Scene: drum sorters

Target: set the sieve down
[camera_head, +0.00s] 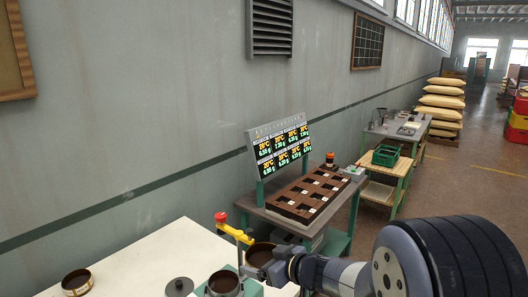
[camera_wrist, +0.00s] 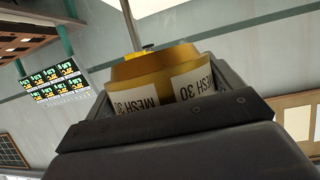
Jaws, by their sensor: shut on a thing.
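My gripper (camera_head: 264,271) is shut on a brass sieve (camera_wrist: 155,68). In the wrist view the sieve sits between the jaws (camera_wrist: 165,95), its white "MESH 30" labels facing the camera. In the head view the held sieve (camera_head: 260,252) shows as a dark round ring at the gripper's tip, beside a yellow arm with a red knob (camera_head: 221,216). Another round sieve-like ring (camera_head: 223,282) stands on a green base just left of my gripper. I cannot tell whether the held sieve touches anything beneath it.
The white table (camera_head: 140,256) also bears another ring-shaped sieve (camera_head: 77,282) at the left and a grey lid (camera_head: 179,286). Bare tabletop lies behind them. Beyond stands a bench with a brown compartment tray (camera_head: 311,194) and a display board (camera_head: 281,146).

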